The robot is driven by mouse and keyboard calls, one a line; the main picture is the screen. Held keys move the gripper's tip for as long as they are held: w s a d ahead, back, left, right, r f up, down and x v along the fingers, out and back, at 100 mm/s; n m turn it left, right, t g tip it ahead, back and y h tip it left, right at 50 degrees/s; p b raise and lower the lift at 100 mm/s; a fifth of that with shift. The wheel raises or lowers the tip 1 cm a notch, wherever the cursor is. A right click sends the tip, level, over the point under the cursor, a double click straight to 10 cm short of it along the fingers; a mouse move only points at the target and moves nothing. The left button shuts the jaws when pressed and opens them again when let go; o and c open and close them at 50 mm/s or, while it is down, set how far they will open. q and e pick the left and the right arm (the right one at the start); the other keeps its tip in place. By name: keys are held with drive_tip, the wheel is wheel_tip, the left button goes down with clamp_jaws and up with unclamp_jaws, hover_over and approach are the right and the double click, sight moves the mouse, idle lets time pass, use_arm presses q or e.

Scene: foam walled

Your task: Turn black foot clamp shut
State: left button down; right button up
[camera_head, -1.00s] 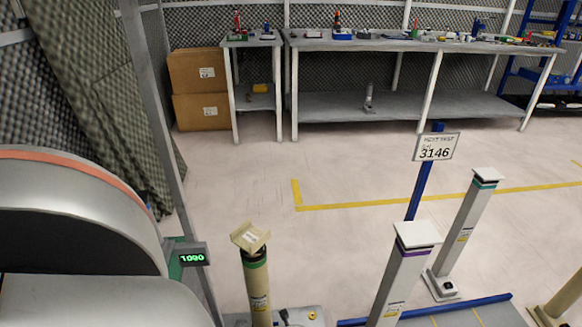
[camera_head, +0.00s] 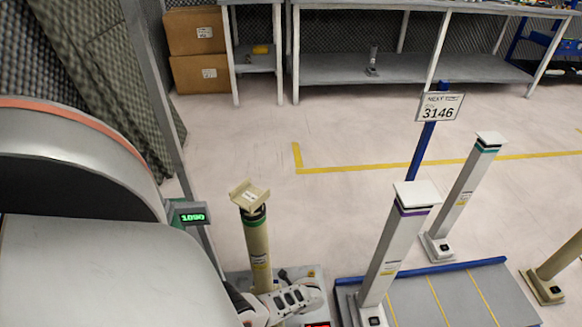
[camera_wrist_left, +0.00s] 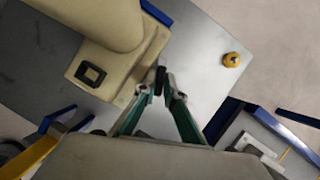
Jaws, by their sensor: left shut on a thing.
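In the left wrist view the black foot clamp (camera_wrist_left: 160,80) is a small dark lever at the foot of a beige column (camera_wrist_left: 95,25). My left gripper (camera_wrist_left: 159,92) has its two green-sided fingers closed around it, one on each side. In the head view the beige column (camera_head: 257,245) stands upright on a grey plate, and my left arm (camera_head: 290,297) reaches to its base. The fingertips and their contact with the clamp are not clear in the head view. My right gripper is not in view.
A yellow knob (camera_wrist_left: 231,60) sits on the metal plate. A large rounded grey machine (camera_head: 75,170) fills the left. A sign on a blue post (camera_head: 440,107) stands behind.

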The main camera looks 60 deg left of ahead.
use_arm(q)
drive_tip(key=n+g+b, duration=0.1)
drive_tip(key=n+g, duration=0.1)
drive_tip(key=n, duration=0.2)
drive_tip(key=shift+f+n, duration=0.15)
drive_tip(key=shift+n, duration=0.15)
drive_tip(key=n+g+h+b, duration=0.1)
drive_tip(key=n, duration=0.2)
drive_tip(key=shift+w+n, duration=0.15)
drive_tip(key=shift+n, duration=0.25)
drive_tip(key=shift+n+g+b, duration=0.3)
drive_tip(key=shift+n+g, duration=0.1)
drive_tip(key=shift+n, duration=0.4)
drive_tip(key=shift+w+a+n+h+b, duration=0.15)
drive_tip(key=shift+n+h+b, duration=0.5)
drive_tip(key=shift+n, duration=0.95)
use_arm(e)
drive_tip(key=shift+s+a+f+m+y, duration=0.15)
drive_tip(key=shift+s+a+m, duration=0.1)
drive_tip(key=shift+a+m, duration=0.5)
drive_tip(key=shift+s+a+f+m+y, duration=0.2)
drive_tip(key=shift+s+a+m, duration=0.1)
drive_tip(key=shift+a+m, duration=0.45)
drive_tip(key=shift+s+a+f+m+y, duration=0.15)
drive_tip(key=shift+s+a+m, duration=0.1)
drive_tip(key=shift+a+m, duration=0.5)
use_arm(q)
drive_tip(key=shift+g, duration=0.3)
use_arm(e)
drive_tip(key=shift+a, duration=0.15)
